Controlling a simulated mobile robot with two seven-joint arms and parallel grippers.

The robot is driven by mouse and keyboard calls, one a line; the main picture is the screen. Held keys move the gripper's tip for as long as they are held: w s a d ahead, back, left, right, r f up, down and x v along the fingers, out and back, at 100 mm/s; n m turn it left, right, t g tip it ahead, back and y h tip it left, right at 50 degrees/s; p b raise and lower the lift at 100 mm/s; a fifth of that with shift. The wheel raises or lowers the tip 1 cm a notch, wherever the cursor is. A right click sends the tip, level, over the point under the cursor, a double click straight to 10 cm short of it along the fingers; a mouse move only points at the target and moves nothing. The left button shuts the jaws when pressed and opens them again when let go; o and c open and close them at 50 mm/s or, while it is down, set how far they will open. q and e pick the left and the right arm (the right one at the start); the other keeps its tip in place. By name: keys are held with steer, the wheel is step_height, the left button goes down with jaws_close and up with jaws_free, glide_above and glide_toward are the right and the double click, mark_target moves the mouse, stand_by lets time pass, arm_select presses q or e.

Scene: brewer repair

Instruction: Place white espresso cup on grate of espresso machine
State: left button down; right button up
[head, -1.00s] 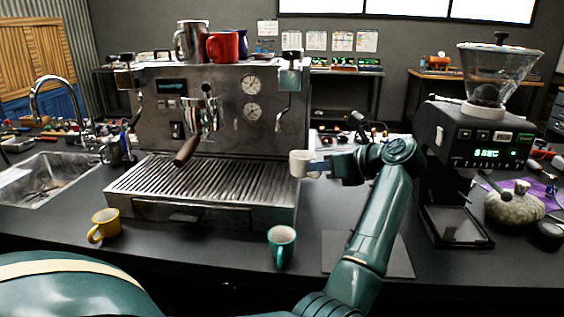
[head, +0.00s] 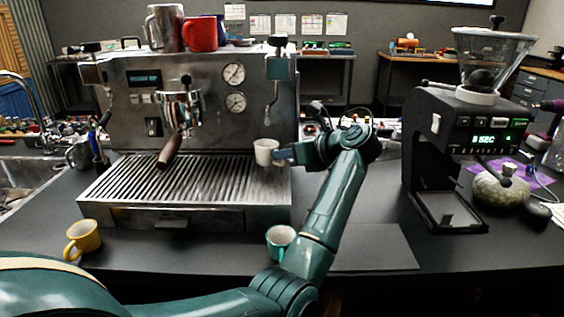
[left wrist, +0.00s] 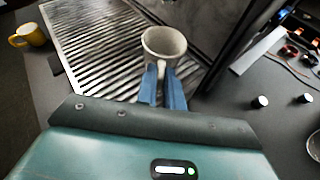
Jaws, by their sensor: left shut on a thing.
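The white espresso cup (head: 265,153) is held upright at the right rear of the espresso machine's (head: 205,105) slatted grate (head: 185,185). My left gripper (head: 281,154) is shut on the cup's handle side, coming from the right. In the left wrist view the blue fingers (left wrist: 163,86) pinch the handle, and the white cup (left wrist: 163,42) appears over the slats of the grate (left wrist: 95,45). Whether the cup's base touches the grate cannot be told. My right gripper is not in view.
The portafilter handle (head: 170,151) juts over the grate. A grinder (head: 450,150) stands at right. Most of the grate is clear.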

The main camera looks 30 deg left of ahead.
arm_select(q)
steer(key=shift+f, duration=0.95)
steer(key=shift+a+f, duration=0.1)
steer(key=shift+f, duration=0.05)
steer(key=c, duration=1.8)
jaws_free()
steer(key=shift+o, duration=1.4)
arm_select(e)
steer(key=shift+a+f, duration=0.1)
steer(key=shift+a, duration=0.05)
arm_select(q)
steer(key=b+v, duration=0.2)
steer(key=v, duration=1)
steer(key=shift+r, duration=0.2)
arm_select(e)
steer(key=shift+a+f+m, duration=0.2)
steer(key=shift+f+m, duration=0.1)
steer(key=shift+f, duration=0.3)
